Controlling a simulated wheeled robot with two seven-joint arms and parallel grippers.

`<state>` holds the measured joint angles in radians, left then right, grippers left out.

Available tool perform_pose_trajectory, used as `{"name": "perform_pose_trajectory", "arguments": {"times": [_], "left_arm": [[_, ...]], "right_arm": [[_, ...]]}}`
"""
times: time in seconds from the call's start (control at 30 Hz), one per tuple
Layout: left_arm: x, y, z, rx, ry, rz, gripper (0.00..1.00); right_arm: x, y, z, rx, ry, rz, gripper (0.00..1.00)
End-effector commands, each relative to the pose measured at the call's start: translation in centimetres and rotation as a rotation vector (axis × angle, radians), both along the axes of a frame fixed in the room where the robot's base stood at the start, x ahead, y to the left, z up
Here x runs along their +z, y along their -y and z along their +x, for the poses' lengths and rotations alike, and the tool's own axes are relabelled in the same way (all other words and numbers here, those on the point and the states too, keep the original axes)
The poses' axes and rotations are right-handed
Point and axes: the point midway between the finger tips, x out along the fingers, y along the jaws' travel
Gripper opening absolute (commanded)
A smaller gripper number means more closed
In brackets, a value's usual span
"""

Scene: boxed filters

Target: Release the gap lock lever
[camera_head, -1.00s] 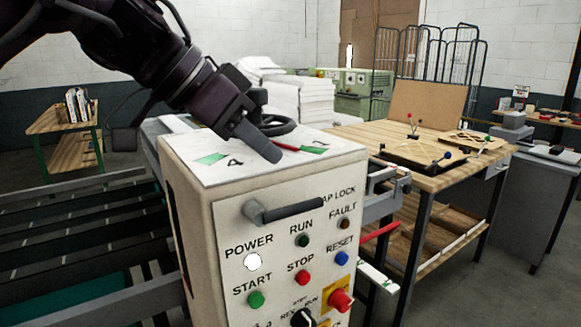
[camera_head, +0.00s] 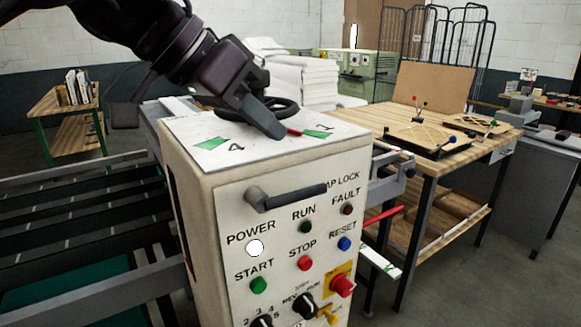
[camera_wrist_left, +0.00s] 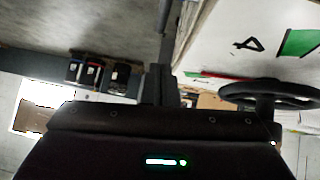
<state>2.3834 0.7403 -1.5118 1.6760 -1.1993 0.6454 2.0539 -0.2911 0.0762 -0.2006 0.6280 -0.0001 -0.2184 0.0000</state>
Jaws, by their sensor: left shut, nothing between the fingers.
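The gap lock lever (camera_head: 292,196) is a dark grey handle on the front of a white control box (camera_head: 240,215). It lies nearly level, its pivot at the left and its free end to the right, partly over the "GAP LOCK" label. My left gripper (camera_head: 277,131) comes in from the upper left and is shut and empty. Its tip appears over the box top, above and behind the lever and apart from it. In the left wrist view the shut fingers (camera_wrist_left: 160,88) show beside the box top, and the lever is not visible. My right gripper is not in view.
A black handwheel (camera_head: 284,107) stands close behind the gripper; it also shows in the left wrist view (camera_wrist_left: 270,95). Buttons and an emergency stop (camera_head: 342,285) sit below the lever. A wooden workbench (camera_head: 375,117) is at the right, a conveyor-like frame (camera_head: 80,215) at the left.

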Motion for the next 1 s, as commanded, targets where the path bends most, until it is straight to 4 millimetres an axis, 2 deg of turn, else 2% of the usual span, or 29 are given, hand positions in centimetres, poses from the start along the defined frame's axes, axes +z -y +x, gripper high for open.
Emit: {"name": "perform_pose_trajectory", "arguments": {"times": [0.2, 0.43, 0.6, 1.0], "left_arm": [[-3.2, 2.9, 1.5, -0.002, -0.002, 0.003, 0.0], [-6.3, 3.0, 1.2, 0.001, -0.001, 0.001, 0.0], [-7.1, 3.1, 1.1, 0.001, 0.0, -0.001, 0.0], [-7.1, 3.3, 1.1, 0.0, -0.004, 0.004, 0.0]], "right_arm": [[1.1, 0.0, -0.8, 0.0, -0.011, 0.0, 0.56], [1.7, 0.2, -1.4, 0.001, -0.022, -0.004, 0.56], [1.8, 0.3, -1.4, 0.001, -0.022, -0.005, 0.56], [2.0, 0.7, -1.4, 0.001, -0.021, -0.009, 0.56]]}}
